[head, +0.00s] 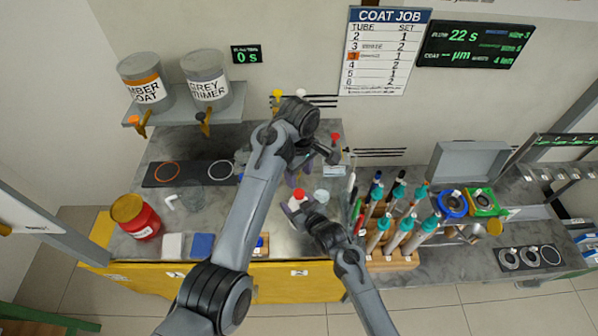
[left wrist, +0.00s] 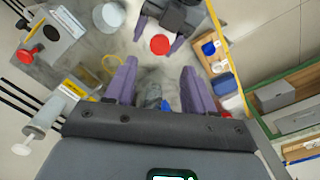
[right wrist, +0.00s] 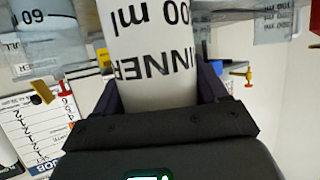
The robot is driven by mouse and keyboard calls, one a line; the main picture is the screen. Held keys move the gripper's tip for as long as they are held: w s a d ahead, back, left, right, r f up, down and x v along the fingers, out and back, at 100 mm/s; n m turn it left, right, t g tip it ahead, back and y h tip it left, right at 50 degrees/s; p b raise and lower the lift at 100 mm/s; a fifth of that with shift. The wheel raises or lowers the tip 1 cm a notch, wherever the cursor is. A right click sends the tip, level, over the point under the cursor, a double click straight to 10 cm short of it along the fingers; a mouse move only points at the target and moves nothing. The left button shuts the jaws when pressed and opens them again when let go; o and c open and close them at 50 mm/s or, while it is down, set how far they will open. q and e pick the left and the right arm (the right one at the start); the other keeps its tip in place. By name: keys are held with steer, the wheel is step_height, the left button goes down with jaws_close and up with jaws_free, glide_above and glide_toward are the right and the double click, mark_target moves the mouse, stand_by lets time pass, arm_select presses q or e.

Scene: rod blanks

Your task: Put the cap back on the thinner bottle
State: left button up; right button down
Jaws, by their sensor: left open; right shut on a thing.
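The thinner bottle (right wrist: 150,60) is white with black lettering ending in "INNER" and a 100 ml mark, and fills the space between my right fingers. My right gripper (head: 300,208) is shut on it at the front middle of the grey bench. A red cap (head: 298,195) shows at the bottle's top; in the left wrist view the cap (left wrist: 160,44) is a round disc between the right fingers. It appears on the bottle; I cannot tell how firmly. My left gripper (left wrist: 158,72) is open and empty, apart from the cap. My left arm partly hides it in the head view.
A clear cup (head: 321,196) stands just right of the bottle.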

mark_target(299, 193)
arm_select(q)
steer(key=shift+f, duration=4.05)
jaws_close()
steer(key=m, duration=0.9)
steer(key=shift+m, duration=0.4)
steer(key=shift+o, duration=0.3)
jaws_free()
